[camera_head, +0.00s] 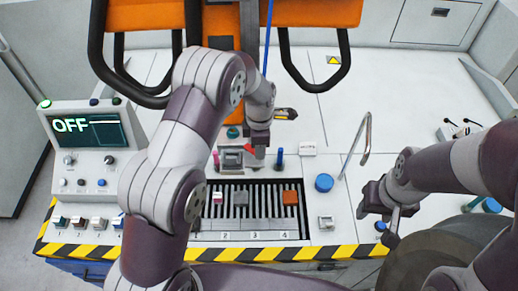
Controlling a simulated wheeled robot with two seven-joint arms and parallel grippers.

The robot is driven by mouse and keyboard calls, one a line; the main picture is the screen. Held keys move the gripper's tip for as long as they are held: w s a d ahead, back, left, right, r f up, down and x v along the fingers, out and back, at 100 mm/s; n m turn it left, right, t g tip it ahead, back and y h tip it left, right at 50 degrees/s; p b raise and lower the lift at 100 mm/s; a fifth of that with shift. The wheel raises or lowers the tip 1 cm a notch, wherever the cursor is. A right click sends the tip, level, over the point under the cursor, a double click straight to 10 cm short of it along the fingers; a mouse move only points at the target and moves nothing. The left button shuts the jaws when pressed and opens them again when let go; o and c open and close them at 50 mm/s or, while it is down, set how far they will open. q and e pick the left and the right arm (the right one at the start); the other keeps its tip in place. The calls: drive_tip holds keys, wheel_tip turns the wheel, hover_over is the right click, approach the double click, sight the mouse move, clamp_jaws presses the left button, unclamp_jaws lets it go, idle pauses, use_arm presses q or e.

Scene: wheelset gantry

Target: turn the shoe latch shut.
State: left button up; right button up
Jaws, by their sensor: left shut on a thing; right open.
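My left gripper (259,153) points down at the back edge of the slotted panel, beside a small grey block-like fixture (231,158). It is shut on what seems to be the shoe latch, of which a small red part (249,148) shows just left of the fingers. The gripper hides most of the latch, so I cannot tell its angle. My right gripper (389,214) is open and empty above the white deck, right of the panel and well apart from the latch.
The slotted panel (262,226) holds a grey, a pink and an orange block. A console reading OFF (82,128) stands at left. A blue round knob (324,182) and a bent metal rod (366,135) stand at right. Orange machinery with black loops (325,13) hangs behind.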

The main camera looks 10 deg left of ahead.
use_arm(q)
drive_tip(key=n, duration=0.1)
drive_tip(key=n+b, duration=0.1)
drive_tip(key=n, duration=0.2)
drive_tip(key=shift+w+r+n+b, duration=0.25)
drive_tip(key=shift+n+b, duration=0.05)
drive_tip(key=shift+b, duration=0.1)
drive_tip(key=shift+d+r+n+b, duration=0.1)
drive_tip(key=shift+n+b, duration=0.4)
drive_tip(key=shift+n, duration=1.4)
drive_tip(key=o, duration=0.9)
drive_tip(key=shift+o, duration=0.7)
drive_tip(key=shift+s, duration=0.1)
